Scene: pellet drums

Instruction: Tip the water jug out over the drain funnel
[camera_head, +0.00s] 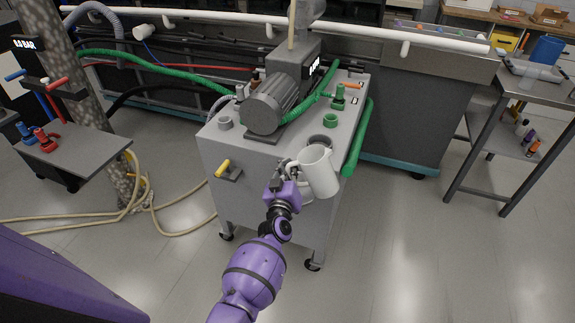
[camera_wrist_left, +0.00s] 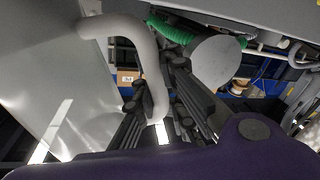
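The white water jug (camera_head: 319,172) is at the front right corner of the grey pump cart, tilted a little. My left gripper (camera_head: 281,186) is at its left side, shut on its handle. In the left wrist view the curved white handle (camera_wrist_left: 152,62) runs down between the dark fingers (camera_wrist_left: 163,122). The jug's contents are hidden. A round dark opening with a grey rim (camera_head: 322,140) is in the cart top just behind the jug, partly covered by it. A pale rim shows below the jug; I cannot tell which is the drain funnel. My right gripper is not in view.
The cart top (camera_head: 222,150) carries a motor (camera_head: 270,108), a green cup (camera_head: 302,121) and a green-handled valve (camera_head: 339,97). A green hose hangs down the cart's right side. A metal side table (camera_head: 488,128) stands right. Loose hoses lie on the floor at left.

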